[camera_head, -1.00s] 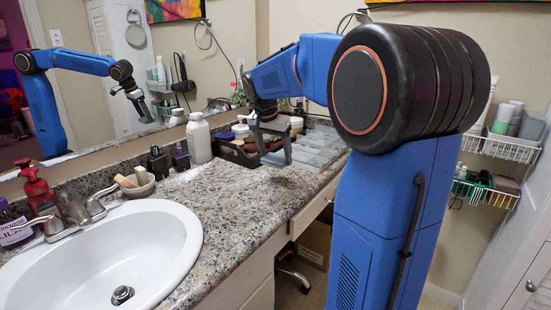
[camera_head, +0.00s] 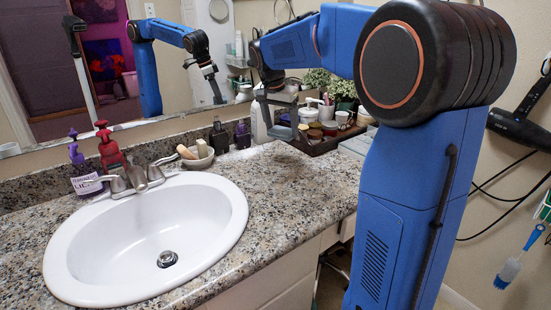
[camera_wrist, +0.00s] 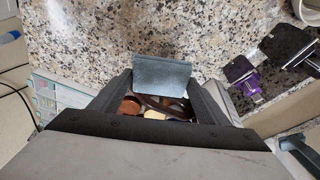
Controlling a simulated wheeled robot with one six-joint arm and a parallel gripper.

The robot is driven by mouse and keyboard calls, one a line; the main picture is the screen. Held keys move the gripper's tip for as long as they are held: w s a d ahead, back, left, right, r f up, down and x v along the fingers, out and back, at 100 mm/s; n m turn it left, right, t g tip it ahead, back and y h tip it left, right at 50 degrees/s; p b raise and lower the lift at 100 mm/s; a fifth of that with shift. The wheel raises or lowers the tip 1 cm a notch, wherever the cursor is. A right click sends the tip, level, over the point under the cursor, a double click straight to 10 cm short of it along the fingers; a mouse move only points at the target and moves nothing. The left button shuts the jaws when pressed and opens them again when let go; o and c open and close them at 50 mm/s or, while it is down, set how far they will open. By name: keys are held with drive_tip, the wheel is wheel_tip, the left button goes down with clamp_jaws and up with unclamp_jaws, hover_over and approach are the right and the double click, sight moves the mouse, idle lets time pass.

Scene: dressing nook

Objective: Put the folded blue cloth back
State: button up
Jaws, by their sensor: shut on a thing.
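The folded blue cloth (camera_wrist: 163,78) is a small grey-blue folded piece between my gripper's fingers in the wrist view. My gripper (camera_wrist: 160,88) is shut on it, a finger at each side, held above the counter. In the head view my gripper (camera_head: 276,102) hangs over the back of the counter, in front of the mirror; I cannot clearly make out the cloth there.
A speckled granite counter (camera_head: 290,185) has a white sink (camera_head: 112,245) at left, with soap bottles behind it. A dark tray (camera_head: 322,148) of jars stands near my gripper, beside a white bottle (camera_head: 258,122). The counter between sink and tray is clear.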

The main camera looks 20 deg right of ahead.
sight(277, 134)
drive_tip(key=f, duration=0.5)
drive_tip(key=shift+w+a+f, duration=0.1)
drive_tip(key=shift+a, duration=0.1)
drive_tip(key=shift+f, duration=2.25)
drive_tip(key=shift+f, duration=0.1)
drive_tip(key=o, duration=1.1)
drive_tip(key=v, duration=1.2)
